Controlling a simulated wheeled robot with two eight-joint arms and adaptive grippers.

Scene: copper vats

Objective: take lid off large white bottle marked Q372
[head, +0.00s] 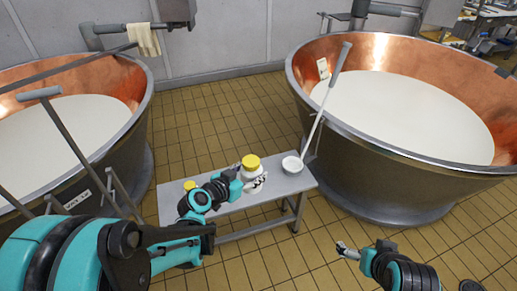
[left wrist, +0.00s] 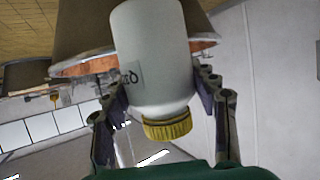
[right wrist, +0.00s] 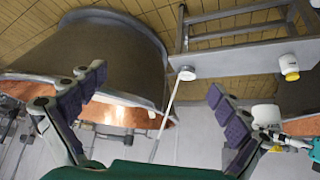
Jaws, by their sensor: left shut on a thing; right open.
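A large white bottle (left wrist: 150,45) with a yellow lid (left wrist: 167,127) stands between the fingers of my left gripper (left wrist: 158,82), which is shut on its body. Its label (left wrist: 131,75) is partly hidden by a finger, so I cannot read the whole mark. In the head view the bottle's yellow lid (head: 251,161) is on top, and my left gripper (head: 257,183) is beside the body. In the right wrist view the held bottle (right wrist: 265,114) appears clear of the bench. My right gripper (head: 346,251) is open and empty, low and right of the bench; its spread fingers show in its wrist view (right wrist: 157,82).
A grey bench (head: 232,206) stands between two copper vats (head: 95,80) (head: 400,178). A second yellow-lidded bottle (head: 190,185) is at the bench's left, partly behind my left arm. A white ladle (head: 292,165) rests at its right end, handle rising against the right vat.

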